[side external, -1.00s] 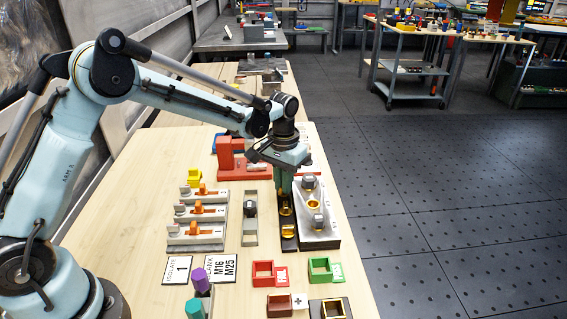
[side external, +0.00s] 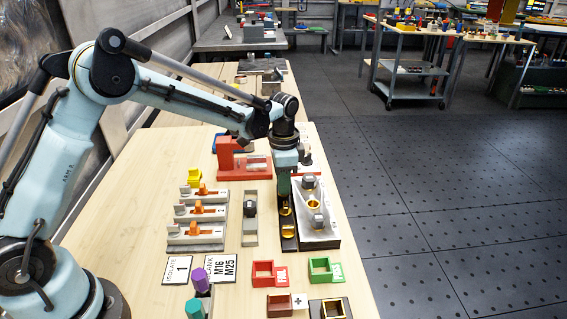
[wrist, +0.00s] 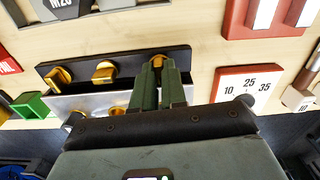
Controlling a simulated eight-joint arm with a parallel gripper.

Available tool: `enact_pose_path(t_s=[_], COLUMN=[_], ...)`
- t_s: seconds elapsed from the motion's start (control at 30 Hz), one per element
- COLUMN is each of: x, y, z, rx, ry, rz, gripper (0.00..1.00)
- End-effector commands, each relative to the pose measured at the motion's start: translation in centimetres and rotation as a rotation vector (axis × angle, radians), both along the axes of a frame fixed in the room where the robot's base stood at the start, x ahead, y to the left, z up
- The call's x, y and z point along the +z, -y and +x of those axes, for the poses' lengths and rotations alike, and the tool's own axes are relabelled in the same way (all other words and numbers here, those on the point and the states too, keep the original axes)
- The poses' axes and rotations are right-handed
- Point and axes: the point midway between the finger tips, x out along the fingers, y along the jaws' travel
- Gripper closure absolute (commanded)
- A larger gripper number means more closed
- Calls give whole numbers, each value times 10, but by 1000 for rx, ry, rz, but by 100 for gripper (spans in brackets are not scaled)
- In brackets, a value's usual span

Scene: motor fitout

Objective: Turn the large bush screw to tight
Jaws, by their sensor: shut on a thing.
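A black strip (wrist: 130,68) carries a row of three gold bush screws beside a silver block. In the wrist view, one gold screw (wrist: 58,77) is at the left, one (wrist: 104,72) is in the middle, and the end gold bush screw (wrist: 157,61) is at the right. My gripper (wrist: 159,66) points down with its green fingers shut on that end screw, which they partly hide. In the side view my gripper (side external: 284,194) is at the strip's far end and hides this screw; the nearer gold screws (side external: 287,232) stay uncovered. No size marking is readable on the screws.
The silver block (side external: 322,238) with upright fittings stands close to the right of the strip. A grey holder (side external: 250,228) is to the left. A red stand (side external: 240,172) is behind left. A dial card marked 10, 25, 35 (wrist: 247,84) lies beside the strip's end.

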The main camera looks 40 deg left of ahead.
Motion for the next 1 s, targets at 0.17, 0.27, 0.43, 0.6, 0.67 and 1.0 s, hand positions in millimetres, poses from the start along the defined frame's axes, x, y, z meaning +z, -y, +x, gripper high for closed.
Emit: enact_pose_path(t_s=[0.17, 0.27, 0.43, 0.6, 0.67, 1.0], x=[0, 0, 0, 0, 0, 0], y=[0, 0, 0, 0, 0, 0], z=[0, 0, 0, 0, 0, 0], rx=[-54, -70, -80, -80, -80, -79], ry=[0, 0, 0, 0, 0, 0], rz=[0, 0, 0, 0, 0, 0], gripper=[100, 100, 100, 100, 100, 63])
